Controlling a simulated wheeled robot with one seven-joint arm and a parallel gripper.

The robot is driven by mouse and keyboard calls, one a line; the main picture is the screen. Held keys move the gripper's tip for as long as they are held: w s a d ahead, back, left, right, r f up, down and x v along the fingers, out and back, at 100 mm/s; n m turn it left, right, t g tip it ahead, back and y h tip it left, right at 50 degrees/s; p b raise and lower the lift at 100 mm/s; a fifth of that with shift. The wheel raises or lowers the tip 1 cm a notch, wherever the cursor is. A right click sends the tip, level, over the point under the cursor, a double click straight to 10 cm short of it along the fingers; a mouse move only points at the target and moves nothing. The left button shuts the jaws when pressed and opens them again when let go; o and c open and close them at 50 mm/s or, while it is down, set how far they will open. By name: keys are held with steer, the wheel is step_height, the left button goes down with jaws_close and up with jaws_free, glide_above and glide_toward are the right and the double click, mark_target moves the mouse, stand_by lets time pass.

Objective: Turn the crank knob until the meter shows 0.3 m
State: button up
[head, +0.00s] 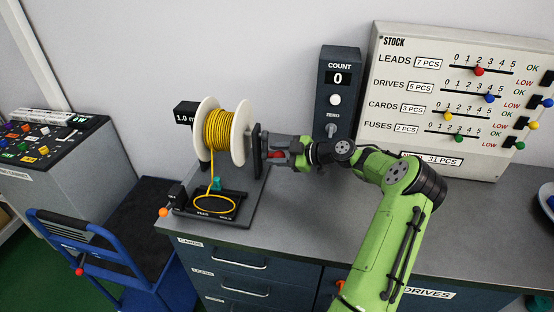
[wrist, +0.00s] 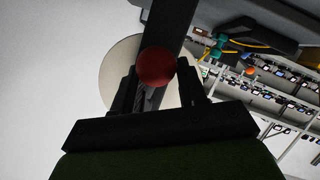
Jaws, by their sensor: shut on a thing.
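A white-flanged spool (head: 243,132) wound with yellow cable (head: 219,130) stands on a dark base at the left of the bench. A small dark meter (head: 186,113) behind the spool reads 1.0 m. A crank arm is on the spool's right side. My gripper (head: 276,155) reaches in from the right and is shut on the red crank knob (wrist: 155,67). In the wrist view the knob sits between the two fingers, with the dark crank arm (wrist: 170,25) behind it. A yellow cable loop (head: 215,205) lies on the base in front of the spool.
A counter box (head: 338,85) reading 0 and a stock board (head: 440,100) with colored sliders stand behind my arm. A blue cart (head: 90,235) and a grey cabinet with a control panel (head: 40,143) are at the left. The grey bench top (head: 300,212) is clear in front of my gripper.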

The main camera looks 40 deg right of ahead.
steer(key=shift+o, duration=0.4)
steer(key=shift+w+a+f+g, duration=0.15)
steer(key=shift+f+g, duration=0.15)
steer(key=shift+f, duration=0.65)
steer(key=shift+a, duration=0.1)
steer(key=shift+c, duration=0.6)
steer(key=shift+w+r, duration=0.1)
steer(key=shift+r, duration=0.05)
steer(key=shift+w+d+r, duration=0.2)
steer(key=shift+w+d, duration=0.65)
steer(key=shift+d, duration=0.15)
